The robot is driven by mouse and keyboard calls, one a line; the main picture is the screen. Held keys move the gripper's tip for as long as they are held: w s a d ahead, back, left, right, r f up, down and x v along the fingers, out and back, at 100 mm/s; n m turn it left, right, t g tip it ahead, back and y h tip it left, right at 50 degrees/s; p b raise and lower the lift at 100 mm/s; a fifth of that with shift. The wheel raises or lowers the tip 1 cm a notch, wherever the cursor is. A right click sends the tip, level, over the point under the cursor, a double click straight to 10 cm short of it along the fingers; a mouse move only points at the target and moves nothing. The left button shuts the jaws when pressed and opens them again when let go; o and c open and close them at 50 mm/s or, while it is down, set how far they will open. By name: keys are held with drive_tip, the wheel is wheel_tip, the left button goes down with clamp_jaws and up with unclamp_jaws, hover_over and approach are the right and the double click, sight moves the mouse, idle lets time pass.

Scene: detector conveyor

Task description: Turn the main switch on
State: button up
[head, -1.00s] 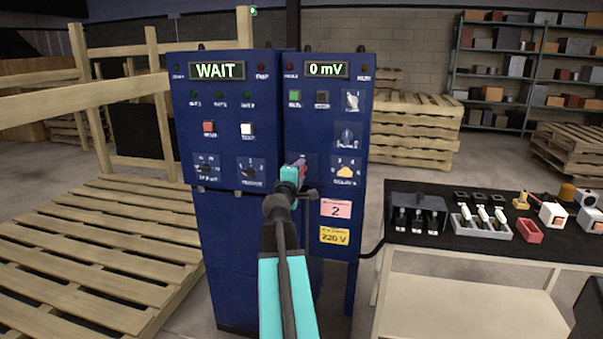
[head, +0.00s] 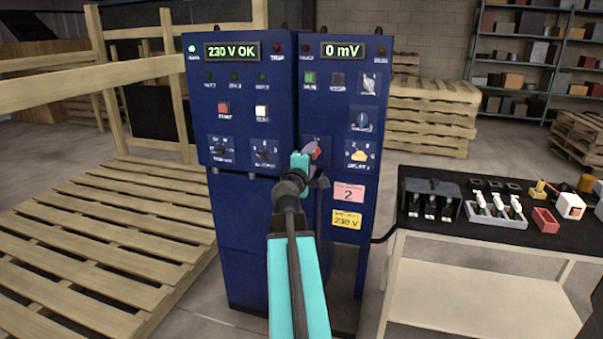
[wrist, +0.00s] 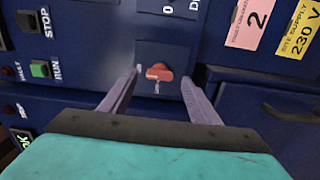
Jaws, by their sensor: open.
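The main switch appears to be the red knob (wrist: 158,73) on a dark plate of the blue cabinet; its position marks are too small to read. It sits between the two fingertips of my gripper (wrist: 160,80) in the wrist view. The fingers are apart, one on each side of the knob, and I cannot tell whether either touches it. In the head view, my gripper (head: 309,153) is at the right cabinet (head: 350,210) and largely hides the knob. The left display (head: 231,51) reads "230 V OK" and the right display (head: 341,50) reads "0 mV".
Other knobs, such as the yellow one (head: 359,155) and blue one (head: 362,121), are close by. Green (wrist: 40,68) and black (wrist: 25,21) buttons show in the wrist view. A table (head: 470,236) with small parts stands right; a slatted pallet (head: 90,240) lies left.

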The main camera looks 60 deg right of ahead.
drive_tip(key=b+v, duration=0.4)
drive_tip(key=v, duration=0.1)
drive_tip(key=shift+a+f, duration=0.15)
drive_tip(key=shift+a, duration=0.05)
drive_tip(key=b+v, duration=0.2)
drive_tip(key=b, duration=0.5)
drive_tip(key=shift+a+b, duration=0.15)
drive_tip(key=shift+b, duration=0.15)
drive_tip(key=b+v, duration=0.3)
idle(0.4)
idle(0.5)
